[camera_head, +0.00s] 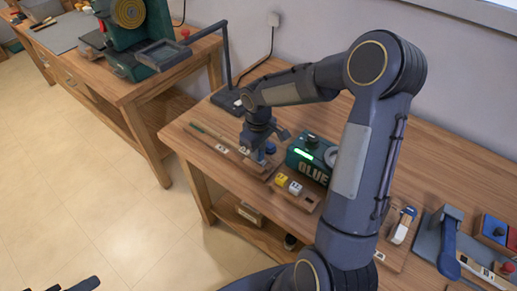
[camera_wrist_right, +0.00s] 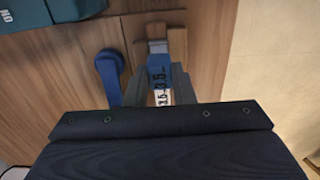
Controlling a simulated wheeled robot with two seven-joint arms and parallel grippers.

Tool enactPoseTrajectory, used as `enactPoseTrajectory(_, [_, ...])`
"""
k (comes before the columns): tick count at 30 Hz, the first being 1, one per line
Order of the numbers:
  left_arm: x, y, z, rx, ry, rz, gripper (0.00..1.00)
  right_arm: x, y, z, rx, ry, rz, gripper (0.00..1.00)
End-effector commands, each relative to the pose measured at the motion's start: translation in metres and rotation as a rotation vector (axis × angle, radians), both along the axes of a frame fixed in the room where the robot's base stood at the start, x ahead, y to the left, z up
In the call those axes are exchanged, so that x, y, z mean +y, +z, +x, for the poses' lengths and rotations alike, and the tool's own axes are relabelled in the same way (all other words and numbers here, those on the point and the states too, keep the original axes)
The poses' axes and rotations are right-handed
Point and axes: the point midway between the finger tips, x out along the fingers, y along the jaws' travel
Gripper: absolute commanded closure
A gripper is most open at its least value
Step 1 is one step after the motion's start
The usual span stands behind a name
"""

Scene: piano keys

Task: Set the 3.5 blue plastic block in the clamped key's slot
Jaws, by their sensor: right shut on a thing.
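My right gripper (camera_wrist_right: 157,88) is shut on the blue plastic block (camera_wrist_right: 157,68), which is marked 3.5, in the right wrist view. The block's far end is at or close to the wooden pieces (camera_wrist_right: 177,42) of the clamped key. I cannot tell whether it is inside the slot, which is hidden. A blue clamp knob (camera_wrist_right: 108,65) is left of the fingers. In the head view the right gripper (camera_head: 259,156) is low over the workbench, hiding most of the key and block. Dark parts at the lower left edge may be my left gripper (camera_head: 85,286); its jaws are unclear.
A green glue box (camera_head: 310,160) stands just right of the gripper. A wooden tray (camera_head: 308,203) holds a yellow block (camera_head: 281,181) and a pale block (camera_head: 295,188). A green pencil-like stick (camera_head: 208,134) lies to the left. A black lamp-like stand (camera_head: 225,98) is behind.

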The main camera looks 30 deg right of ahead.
Motion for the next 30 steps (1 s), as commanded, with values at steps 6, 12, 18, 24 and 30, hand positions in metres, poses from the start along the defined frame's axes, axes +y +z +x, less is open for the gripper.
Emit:
enactPoseTrajectory(6, [0.0, -0.0002, 0.0, 0.0, 0.0, 0.0, 0.39, 0.0001, -0.0004, 0.0, 0.0, 0.0, 0.0, 0.99])
enactPoseTrajectory(12, [0.0, -0.0002, 0.0, 0.0, 0.0, 0.0, 0.39, 0.0, -0.0003, 0.0, 0.0, 0.0, 0.0, 0.99])
enactPoseTrajectory(18, [0.0, -0.0002, 0.0, 0.0, 0.0, 0.0, 0.39, 0.0, -0.0003, 0.0, 0.0, 0.0, 0.0, 0.54])
enactPoseTrajectory(24, [0.0, -0.0002, 0.0, 0.0, 0.0, 0.0, 0.39, -0.0001, -0.0003, 0.0, 0.0, 0.0, 0.0, 0.52])
enactPoseTrajectory(30, [0.0, -0.0002, 0.0, 0.0, 0.0, 0.0, 0.39, -0.0001, -0.0003, 0.0, 0.0, 0.0, 0.0, 0.34])
